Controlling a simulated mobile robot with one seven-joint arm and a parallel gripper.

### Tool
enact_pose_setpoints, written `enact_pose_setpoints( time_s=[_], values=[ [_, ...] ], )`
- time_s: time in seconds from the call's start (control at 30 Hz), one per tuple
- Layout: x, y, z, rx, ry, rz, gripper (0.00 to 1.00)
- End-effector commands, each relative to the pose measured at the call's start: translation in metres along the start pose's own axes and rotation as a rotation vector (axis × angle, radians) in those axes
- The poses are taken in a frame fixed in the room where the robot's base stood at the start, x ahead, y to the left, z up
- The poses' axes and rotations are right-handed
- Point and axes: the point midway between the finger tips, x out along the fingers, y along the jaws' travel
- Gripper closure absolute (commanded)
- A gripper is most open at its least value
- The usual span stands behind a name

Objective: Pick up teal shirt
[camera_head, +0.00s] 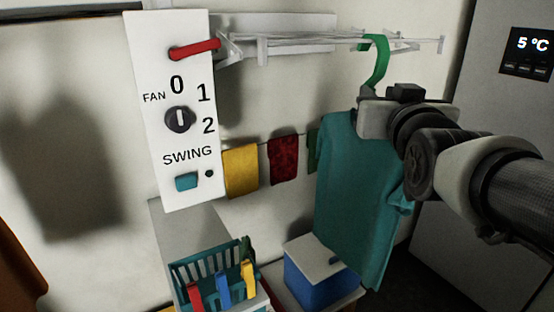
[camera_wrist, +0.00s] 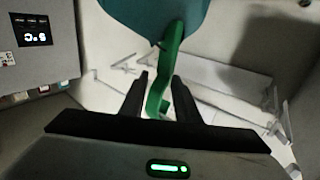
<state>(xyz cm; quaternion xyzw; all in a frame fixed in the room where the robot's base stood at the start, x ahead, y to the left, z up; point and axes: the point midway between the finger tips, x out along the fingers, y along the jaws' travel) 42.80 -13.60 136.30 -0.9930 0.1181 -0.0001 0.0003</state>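The teal shirt (camera_head: 355,200) hangs from a green hanger (camera_head: 379,62), whose hook is at the white wall rack. My gripper (camera_head: 366,112) is at the shirt's collar, below the hook; its fingertips are hard to make out there. In the wrist view, the picture is upside down, with the shirt (camera_wrist: 152,18) at the top and the green hanger (camera_wrist: 170,52) running down between my two dark fingers (camera_wrist: 161,78). The fingers stand apart, with a visible gap beside the hanger on the left.
The white drying rack (camera_head: 300,42) juts from the wall above. A fan switch panel (camera_head: 181,140) is at left. Yellow (camera_head: 240,170) and red (camera_head: 283,159) cloths hang behind. A teal basket (camera_head: 190,276) with pegs and a blue box (camera_head: 318,281) stand below. A grey appliance (camera_head: 480,110) is at right.

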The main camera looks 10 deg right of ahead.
Motion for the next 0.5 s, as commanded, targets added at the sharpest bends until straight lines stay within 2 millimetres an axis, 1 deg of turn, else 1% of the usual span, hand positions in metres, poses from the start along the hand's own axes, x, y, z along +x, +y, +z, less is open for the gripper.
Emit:
enact_pose_setpoints(
  time_s=[0.03,0.13,0.2,0.37,0.5],
  values=[
    [0.011,-0.001,0.001,-0.001,-0.005,-0.002,0.71],
    [0.027,-0.001,0.001,0.0,-0.004,-0.001,0.71],
    [0.035,0.0,0.0,0.0,-0.002,0.0,0.71],
    [0.043,-0.001,0.0,0.0,-0.002,-0.001,0.71],
    [0.062,-0.005,-0.002,-0.001,-0.004,-0.001,0.71]
  ],
)
